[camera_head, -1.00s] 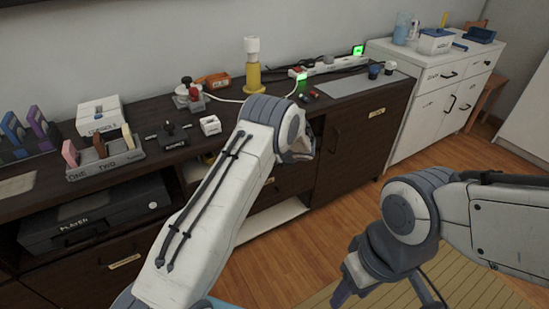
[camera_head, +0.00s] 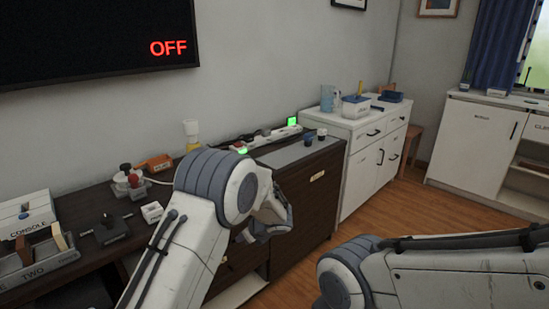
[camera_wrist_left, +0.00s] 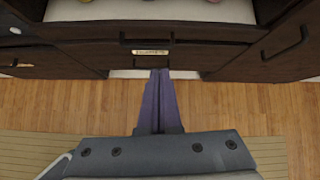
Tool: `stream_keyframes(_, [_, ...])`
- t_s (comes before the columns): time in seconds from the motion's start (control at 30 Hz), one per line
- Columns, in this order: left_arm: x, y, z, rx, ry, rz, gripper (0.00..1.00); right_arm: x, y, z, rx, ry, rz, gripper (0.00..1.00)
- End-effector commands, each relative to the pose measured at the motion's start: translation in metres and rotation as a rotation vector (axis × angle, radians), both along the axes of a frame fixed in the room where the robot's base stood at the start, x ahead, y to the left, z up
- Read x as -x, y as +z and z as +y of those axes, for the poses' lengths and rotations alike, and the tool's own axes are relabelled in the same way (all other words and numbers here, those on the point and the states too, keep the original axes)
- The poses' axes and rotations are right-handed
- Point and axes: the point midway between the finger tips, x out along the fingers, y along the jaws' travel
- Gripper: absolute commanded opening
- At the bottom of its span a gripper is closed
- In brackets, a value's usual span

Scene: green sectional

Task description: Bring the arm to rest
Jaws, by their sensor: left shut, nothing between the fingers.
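My left arm (camera_head: 195,235) comes in from the lower left, with its elbow raised in front of the dark sideboard. My left gripper (camera_wrist_left: 159,74) shows in the left wrist view as two purple fingers lying together, shut and empty. They point toward the front of the sideboard (camera_wrist_left: 200,50), over the wooden floor. In the head view the arm's own links hide most of it. My right arm (camera_head: 450,270) is at the lower right; its gripper is out of the frame.
The dark sideboard (camera_head: 310,200) carries a console box (camera_head: 28,212), a joystick (camera_head: 108,230), a power strip (camera_head: 270,136) and small items. A white cabinet (camera_head: 360,155) stands beyond it. The wooden floor (camera_head: 400,215) at centre right is clear. A screen (camera_head: 90,40) reads OFF.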

Motion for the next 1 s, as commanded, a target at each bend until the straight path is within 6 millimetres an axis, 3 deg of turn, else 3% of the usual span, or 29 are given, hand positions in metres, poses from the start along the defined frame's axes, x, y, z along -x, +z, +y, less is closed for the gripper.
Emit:
stream_keyframes(0.03, [0.015,0.017,-0.008,0.054,0.057,-0.023,0.0,0.0,0.0,0.0,0.0,0.0,0.0,0.5])
stream_keyframes(0.17, [0.076,0.055,-0.03,0.245,0.289,-0.072,0.0,0.0,0.0,0.0,0.0,0.0,0.0,0.5])
stream_keyframes(0.3, [0.156,0.086,-0.05,0.457,0.579,-0.099,0.0,0.0,0.0,0.0,0.0,0.0,0.0,0.5])
stream_keyframes(0.5, [0.269,0.111,-0.071,0.697,0.976,-0.082,0.0,0.0,0.0,0.0,0.0,0.0,0.0,0.5])
stream_keyframes(0.6, [0.313,0.116,-0.077,0.774,1.136,-0.058,0.0,0.0,0.0,0.0,0.0,0.0,0.0,0.5])
stream_keyframes(0.9, [0.412,0.123,-0.087,0.903,1.52,0.037,0.0,0.0,0.003,0.0,0.0,0.0,0.0,0.5])
stream_keyframes(1.0, [0.407,0.153,-0.088,0.897,1.511,0.031,0.0,0.0,0.034,0.0,-0.001,0.0,-0.001,0.5])
